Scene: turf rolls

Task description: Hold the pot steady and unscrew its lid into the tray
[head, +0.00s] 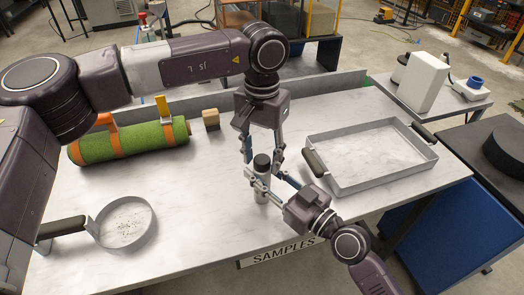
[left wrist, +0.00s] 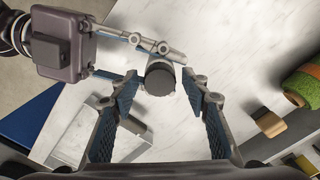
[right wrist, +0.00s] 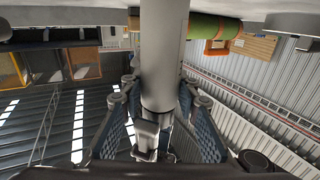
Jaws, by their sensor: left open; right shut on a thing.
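The pot (head: 261,194) is a small pale cylinder standing upright on the table, with a dark lid (head: 262,160) on top. My right gripper (head: 266,183) is shut on the pot's body from the front right; the right wrist view shows the pale body (right wrist: 163,50) between its fingers. My left gripper (head: 262,150) points down over the pot, open, with a finger on either side of the lid. In the left wrist view the lid (left wrist: 160,76) lies between the spread fingers, with gaps. The grey tray (head: 388,181), to the right, is empty.
A green turf roll (head: 130,143) with orange straps lies at the back left, beside a small wooden block (head: 211,119). A round sieve (head: 125,222) with a dark handle lies front left. The tabletop between sieve and pot is clear.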

